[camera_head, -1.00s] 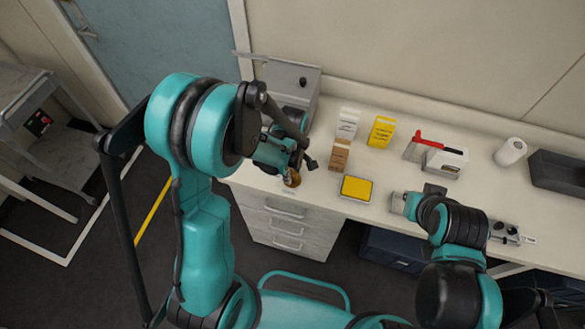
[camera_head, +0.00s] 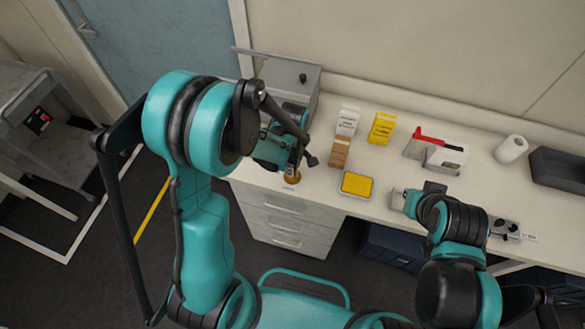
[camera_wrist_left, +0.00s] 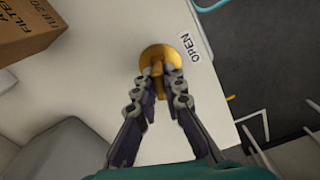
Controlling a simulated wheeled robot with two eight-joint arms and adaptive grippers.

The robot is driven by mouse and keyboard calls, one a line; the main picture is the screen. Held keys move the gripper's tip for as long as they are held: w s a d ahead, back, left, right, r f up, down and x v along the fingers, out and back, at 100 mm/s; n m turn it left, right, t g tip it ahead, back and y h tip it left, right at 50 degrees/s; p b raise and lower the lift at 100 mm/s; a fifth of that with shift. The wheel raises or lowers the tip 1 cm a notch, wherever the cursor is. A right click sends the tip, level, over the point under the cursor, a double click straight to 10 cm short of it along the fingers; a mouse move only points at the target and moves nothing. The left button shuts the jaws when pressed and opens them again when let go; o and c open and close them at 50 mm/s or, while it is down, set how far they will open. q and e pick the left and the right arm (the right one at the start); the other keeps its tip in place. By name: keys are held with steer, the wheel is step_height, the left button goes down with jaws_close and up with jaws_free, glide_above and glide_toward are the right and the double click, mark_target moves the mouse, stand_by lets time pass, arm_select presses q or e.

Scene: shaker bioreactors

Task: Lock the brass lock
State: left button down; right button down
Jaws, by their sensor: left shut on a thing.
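The brass lock (camera_wrist_left: 161,57) is a round brass disc with a raised bar across it, on the pale countertop near its front edge. It also shows in the head view (camera_head: 293,179), partly covered by my left gripper (camera_head: 297,166). In the left wrist view the fingertips of my left gripper (camera_wrist_left: 160,82) are shut on the lock's raised bar. A white label reading OPEN (camera_wrist_left: 189,47) lies right beside the disc. My right arm stands over the counter at the right, and its fingers do not show clearly.
A brown box (camera_head: 339,153), a white box (camera_head: 347,121) and a yellow box (camera_head: 381,129) stand behind and right of the lock. A yellow-topped tray (camera_head: 356,185) lies to the right. A grey metal box (camera_head: 290,75) stands behind. Drawers (camera_head: 287,223) are below.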

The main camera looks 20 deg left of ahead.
arm_select(q)
steer(key=shift+s+f, duration=0.2)
steer(key=shift+f+n+b, duration=0.15)
steer(key=shift+n+b, duration=0.3)
steer(key=shift+n, duration=0.45)
steer(key=shift+d+n+b, duration=0.1)
steer(key=shift+n+b, duration=0.2)
steer(key=shift+n, duration=0.9)
steer(key=c, duration=1.7)
jaws_free()
steer(key=shift+c, duration=0.2)
steer(key=shift+o, duration=1)
steer(key=shift+w, duration=0.15)
